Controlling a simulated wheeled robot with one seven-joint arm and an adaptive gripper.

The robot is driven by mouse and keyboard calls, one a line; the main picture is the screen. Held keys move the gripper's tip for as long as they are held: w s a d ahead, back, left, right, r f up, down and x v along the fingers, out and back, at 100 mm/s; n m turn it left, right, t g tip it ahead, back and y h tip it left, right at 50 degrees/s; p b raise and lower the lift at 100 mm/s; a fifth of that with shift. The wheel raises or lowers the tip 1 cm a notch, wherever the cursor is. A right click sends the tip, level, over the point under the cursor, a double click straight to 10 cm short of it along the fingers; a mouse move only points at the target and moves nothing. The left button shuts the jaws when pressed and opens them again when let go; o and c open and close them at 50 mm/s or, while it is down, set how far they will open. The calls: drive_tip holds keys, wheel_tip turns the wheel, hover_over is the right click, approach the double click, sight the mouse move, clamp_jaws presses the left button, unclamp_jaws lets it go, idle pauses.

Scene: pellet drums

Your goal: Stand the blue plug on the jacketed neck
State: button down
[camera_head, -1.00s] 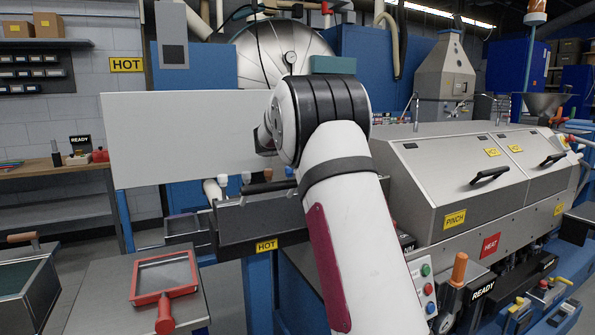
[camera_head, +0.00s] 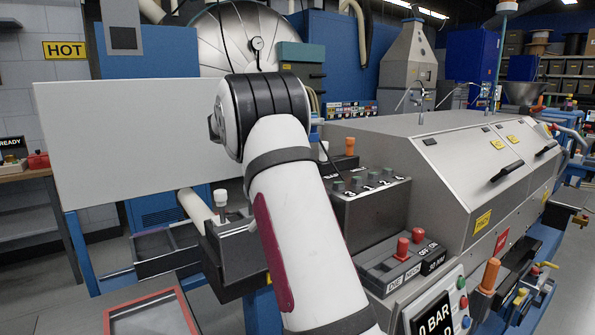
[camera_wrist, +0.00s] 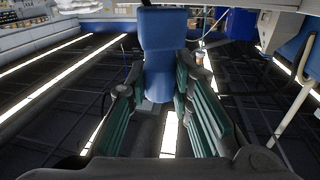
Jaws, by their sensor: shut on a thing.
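The blue plug (camera_wrist: 164,50) is in the wrist view, a blue block with a broader upper part and a narrower lower part. My gripper (camera_wrist: 160,85) is shut on its lower part, with a green-padded finger on each side. In the head view the gripper and plug are hidden behind my arm. I cannot make out for certain which thing is the jacketed neck. A small white-topped post (camera_head: 221,199) stands on a dark grey box left of my arm.
A large pale panel (camera_head: 140,130) stands at the left, behind my arm. A dark numbered box (camera_head: 365,205) and a red-knobbed control box (camera_head: 405,258) are close on the right. A grey machine cover (camera_head: 450,165) lies beyond. A red-framed tray (camera_head: 150,315) is at lower left.

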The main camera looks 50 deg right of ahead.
wheel_tip(320, 180, down, 5)
drive_tip(key=shift+w+r, duration=0.15)
drive_tip(key=shift+r, duration=0.05)
wheel_tip(320, 180, down, 5)
drive_tip(key=shift+f, duration=0.1)
drive_tip(key=shift+a+f, duration=0.1)
drive_tip(key=shift+f, duration=0.75)
drive_tip(key=c, duration=1.4)
unclamp_jaws()
drive_tip(key=shift+f, duration=0.1)
drive_tip(key=shift+c, duration=0.2)
drive_tip(key=shift+r, duration=0.5)
drive_tip(key=b+v, duration=0.1)
drive_tip(key=v, duration=1.1)
drive_tip(key=shift+r, duration=0.45)
